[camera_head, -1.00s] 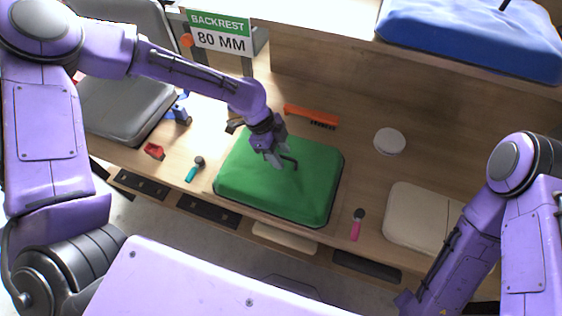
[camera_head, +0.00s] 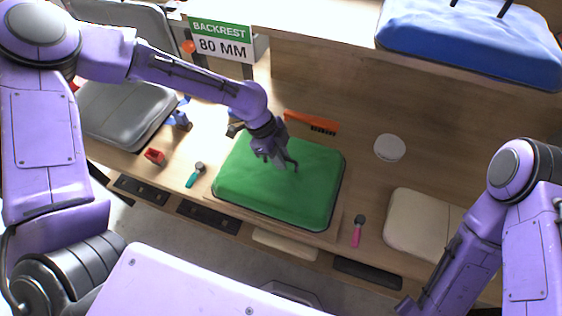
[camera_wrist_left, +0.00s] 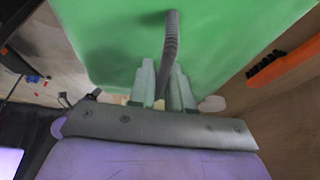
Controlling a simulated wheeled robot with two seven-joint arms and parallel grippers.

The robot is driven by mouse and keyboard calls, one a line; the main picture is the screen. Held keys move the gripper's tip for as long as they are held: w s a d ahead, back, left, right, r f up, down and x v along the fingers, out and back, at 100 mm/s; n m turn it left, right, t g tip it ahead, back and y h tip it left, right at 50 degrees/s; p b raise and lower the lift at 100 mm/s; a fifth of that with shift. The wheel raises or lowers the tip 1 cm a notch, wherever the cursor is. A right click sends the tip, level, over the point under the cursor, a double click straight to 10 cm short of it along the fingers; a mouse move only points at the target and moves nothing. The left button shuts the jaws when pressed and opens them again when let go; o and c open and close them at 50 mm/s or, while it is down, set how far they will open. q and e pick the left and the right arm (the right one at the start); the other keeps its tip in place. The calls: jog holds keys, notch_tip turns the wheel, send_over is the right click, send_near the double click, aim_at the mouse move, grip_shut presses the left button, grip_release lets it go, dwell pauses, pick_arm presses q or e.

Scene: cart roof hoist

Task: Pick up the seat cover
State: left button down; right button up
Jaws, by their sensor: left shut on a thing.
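The seat cover is a green padded cushion (camera_head: 305,200) on the wooden bench in the middle of the head view, with a thin dark handle (camera_head: 291,162) on its top. My left gripper (camera_head: 277,163) is over the cover's upper middle, shut on this handle. In the left wrist view, the grey handle (camera_wrist_left: 171,40) runs between the two pale fingers (camera_wrist_left: 163,88), with green fabric beyond. I cannot tell whether the cover is clear of the surface below it. My right forearm is at the lower right; its gripper is out of frame.
An orange brush (camera_head: 311,123) and a white round disc (camera_head: 389,148) lie behind the cover. A pink-handled tool (camera_head: 358,232) and a cream pad (camera_head: 418,222) are to the right. A teal-handled tool (camera_head: 195,175) and grey seat (camera_head: 122,110) are left. A blue cushion (camera_head: 470,38) sits higher up.

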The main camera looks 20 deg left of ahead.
pick_arm(q)
jog(key=s+d+r+b, duration=0.1)
jog(key=s+d+r, duration=0.2)
jog(key=s+r, duration=0.2)
jog(key=s+d+r+b, duration=0.2)
jog(key=s+r, duration=0.4)
jog(key=s, duration=0.2)
jog(key=shift+d, duration=0.4)
